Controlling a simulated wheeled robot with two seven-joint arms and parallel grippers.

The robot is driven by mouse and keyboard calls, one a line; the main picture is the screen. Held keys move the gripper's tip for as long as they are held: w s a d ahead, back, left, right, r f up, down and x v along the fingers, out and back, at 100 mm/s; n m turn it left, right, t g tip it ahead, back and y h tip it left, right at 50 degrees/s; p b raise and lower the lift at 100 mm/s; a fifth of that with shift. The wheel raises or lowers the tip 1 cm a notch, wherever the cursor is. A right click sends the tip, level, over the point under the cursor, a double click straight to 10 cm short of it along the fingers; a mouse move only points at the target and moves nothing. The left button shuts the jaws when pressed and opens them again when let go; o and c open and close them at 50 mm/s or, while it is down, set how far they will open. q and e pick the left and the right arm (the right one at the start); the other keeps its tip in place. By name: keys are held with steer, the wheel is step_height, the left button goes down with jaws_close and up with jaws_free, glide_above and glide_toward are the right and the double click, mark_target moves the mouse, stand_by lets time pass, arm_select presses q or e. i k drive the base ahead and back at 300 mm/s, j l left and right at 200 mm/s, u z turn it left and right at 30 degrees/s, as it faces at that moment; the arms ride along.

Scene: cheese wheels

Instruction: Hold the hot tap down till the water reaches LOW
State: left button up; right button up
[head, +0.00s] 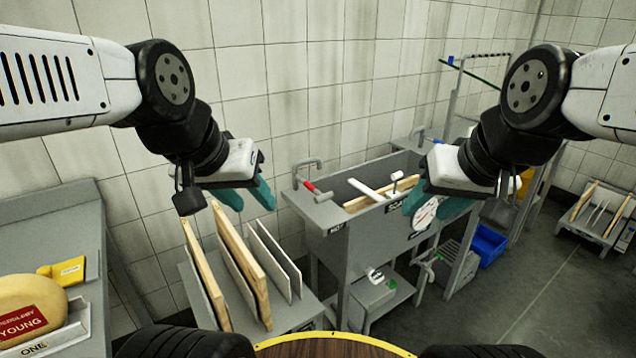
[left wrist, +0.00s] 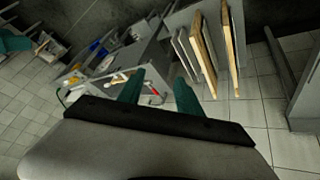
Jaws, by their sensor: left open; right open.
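The hot tap has a red lever (head: 315,191) beside a grey spout at the left end of a grey sink (head: 346,218). A label reading HOT (head: 337,229) is on the sink front below it. In the left wrist view the red lever (left wrist: 155,92) shows between my fingertips, some way beyond them. My left gripper (head: 252,196) is open and empty, in the air to the left of the tap and apart from it. My right gripper (head: 434,204) is open and empty in front of the sink's right part, hiding some of it. The water and any LOW mark cannot be made out.
A rack (head: 204,296) with upright wooden and white boards stands left of the sink. A grey bench (head: 52,233) with a cheese wheel (head: 27,306) is at far left. A blue crate (head: 487,245) sits on the floor right of the sink. Open floor lies to the right.

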mark_target(321, 197)
steer(key=i+l+u, duration=0.15)
steer(key=i+l, duration=0.55)
